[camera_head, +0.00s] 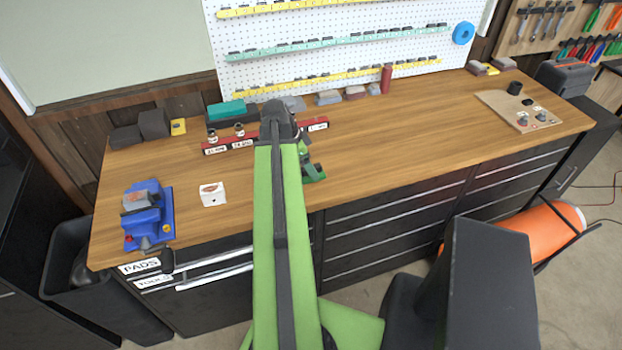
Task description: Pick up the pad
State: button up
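No single thing stands out clearly as the pad. A drawer front carries a label reading PADS (140,266) at the bench's front left, and its inside is not visible. A white block with a reddish-brown mark (213,194) sits on the bench left of my arm. A teal block (228,111) lies on a dark holder at the back. My green arm reaches over the bench. My gripper (313,173) shows only partly, just right of the arm, above or at the bench top. Its fingers are mostly hidden by the arm, so its opening is unclear.
A blue vise (147,215) stands at the bench's left end. A red rack (231,145) with labelled parts is behind my arm. Dark blocks (153,124) and a red cylinder (386,80) stand along the back. The wooden bench top (420,130) is clear at centre right.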

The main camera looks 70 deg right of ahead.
jog(key=b+x, duration=0.2)
jog(key=x, duration=0.1)
jog(key=shift+f, duration=0.35)
jog(key=shift+r, duration=0.15)
jog(key=c, duration=1.5)
